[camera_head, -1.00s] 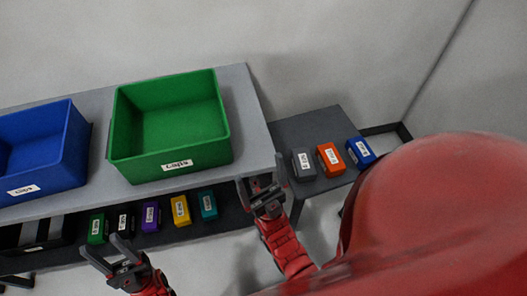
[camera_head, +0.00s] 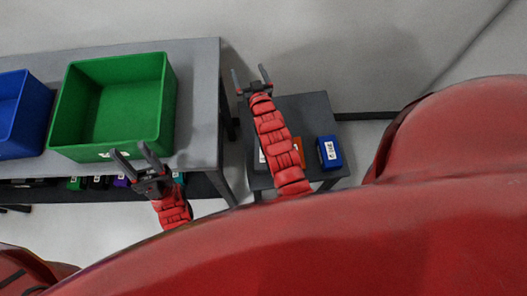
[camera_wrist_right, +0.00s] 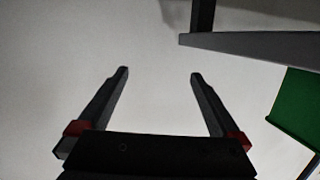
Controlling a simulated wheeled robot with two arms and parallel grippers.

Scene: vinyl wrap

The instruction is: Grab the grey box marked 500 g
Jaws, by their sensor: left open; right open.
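The grey box (camera_head: 262,157) is almost wholly hidden behind my right arm on the small dark side table (camera_head: 317,108). Only a sliver with its white label shows left of the arm, and its marking cannot be read. My right gripper (camera_head: 249,69) is open and empty, beyond the grey box near the side table's far left corner. In the right wrist view its open fingers (camera_wrist_right: 160,73) have only pale floor or wall between them. My left gripper (camera_head: 128,149) is open and empty in front of the green bin.
An orange box (camera_head: 299,150), partly hidden by my right arm, and a blue box (camera_head: 329,152) stand on the side table. The grey workbench (camera_head: 202,100) on the left carries a green bin (camera_head: 168,95) and a blue bin (camera_head: 22,120). Several small boxes sit on its lower shelf.

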